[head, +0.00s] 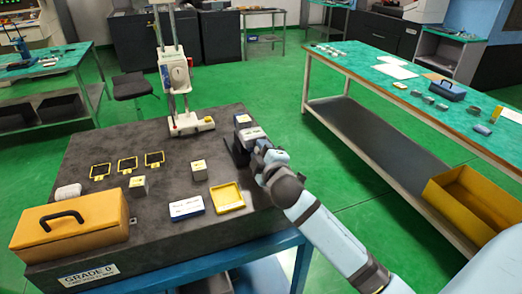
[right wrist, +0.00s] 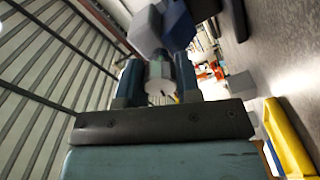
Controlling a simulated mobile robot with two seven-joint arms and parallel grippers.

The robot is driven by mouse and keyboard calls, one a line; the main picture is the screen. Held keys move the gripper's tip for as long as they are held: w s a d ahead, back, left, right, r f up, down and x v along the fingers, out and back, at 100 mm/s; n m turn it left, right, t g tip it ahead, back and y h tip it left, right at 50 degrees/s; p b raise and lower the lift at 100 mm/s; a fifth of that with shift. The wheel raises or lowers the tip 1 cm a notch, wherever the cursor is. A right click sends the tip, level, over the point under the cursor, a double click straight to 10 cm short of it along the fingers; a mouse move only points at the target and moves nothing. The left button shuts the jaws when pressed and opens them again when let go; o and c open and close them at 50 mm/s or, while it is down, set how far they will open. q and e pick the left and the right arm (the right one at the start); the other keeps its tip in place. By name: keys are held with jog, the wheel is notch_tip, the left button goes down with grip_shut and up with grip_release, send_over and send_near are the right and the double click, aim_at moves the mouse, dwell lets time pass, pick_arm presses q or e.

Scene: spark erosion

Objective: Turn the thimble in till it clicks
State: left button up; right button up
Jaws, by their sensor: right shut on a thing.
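My right gripper (head: 260,152) reaches in from the right over the dark granite table. In the right wrist view its two fingers (right wrist: 158,82) are shut on a small light-grey cylinder, the thimble (right wrist: 159,88). Beyond the thimble is a grey and blue body (right wrist: 165,25), partly cut off by the picture's top edge. In the head view a dark piece with a pale top (head: 251,133) stands right at the gripper, and the gripper hides the thimble there. The scale marks cannot be read. My left gripper is out of view.
On the granite table (head: 140,217) are a white-based stand with a dial (head: 184,122), small black-and-yellow frames (head: 127,164), grey blocks (head: 199,170), a blue-white box (head: 186,208), a yellow tray (head: 227,197) and an orange case (head: 72,232). A green-topped bench (head: 385,85) stands at right.

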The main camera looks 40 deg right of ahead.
jog(key=shift+m, duration=0.6)
jog(key=o, duration=0.9)
jog(key=shift+s, duration=0.1)
jog(key=v, duration=1.3)
jog(key=shift+s+b, duration=0.3)
jog(key=shift+b, duration=0.05)
jog(key=shift+f, duration=0.1)
